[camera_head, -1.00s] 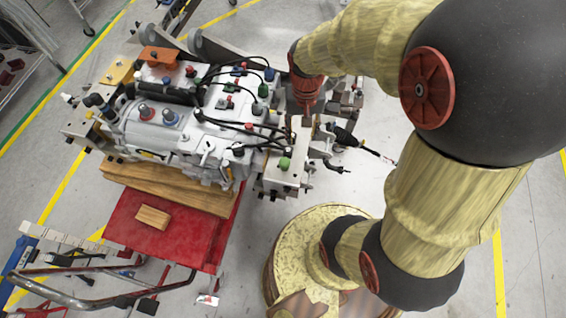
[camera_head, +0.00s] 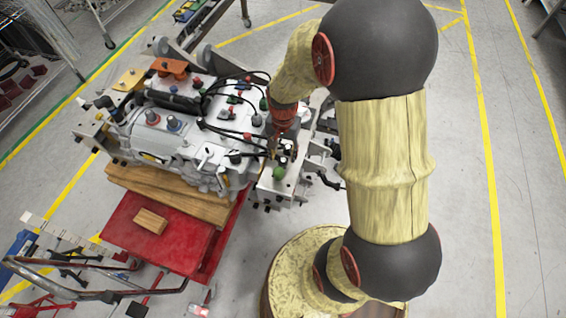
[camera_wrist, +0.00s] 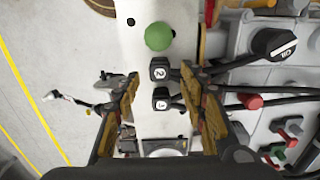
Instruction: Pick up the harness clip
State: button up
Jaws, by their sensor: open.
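Two black clips on cables, marked 2 (camera_wrist: 159,73) and 1 (camera_wrist: 161,99), lie on a pale metal plate (camera_wrist: 139,42) in the wrist view. I cannot tell which is the harness clip the task names. My gripper (camera_wrist: 160,76) is open, with one finger on each side of the clips and a gap visible on both sides. Nothing is held. The height of the fingertips above the plate is unclear. In the head view my gripper (camera_head: 273,147) is over the right end of the chassis unit (camera_head: 150,135), and the clips are too small to make out.
Black cables run right, past a black cap marked OIL (camera_wrist: 274,44). A red cart (camera_head: 165,245) with wood blocks is in front of the unit.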

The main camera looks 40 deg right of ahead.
aim_at(283, 160)
notch_tip(283, 160, down, 5)
jog(key=shift+r+b, duration=0.15)
jog(key=shift+b, duration=0.35)
jog(key=shift+c, duration=0.7)
jog(key=shift+r, duration=0.1)
jog(key=c, duration=0.7)
jog(key=shift+c, duration=0.4)
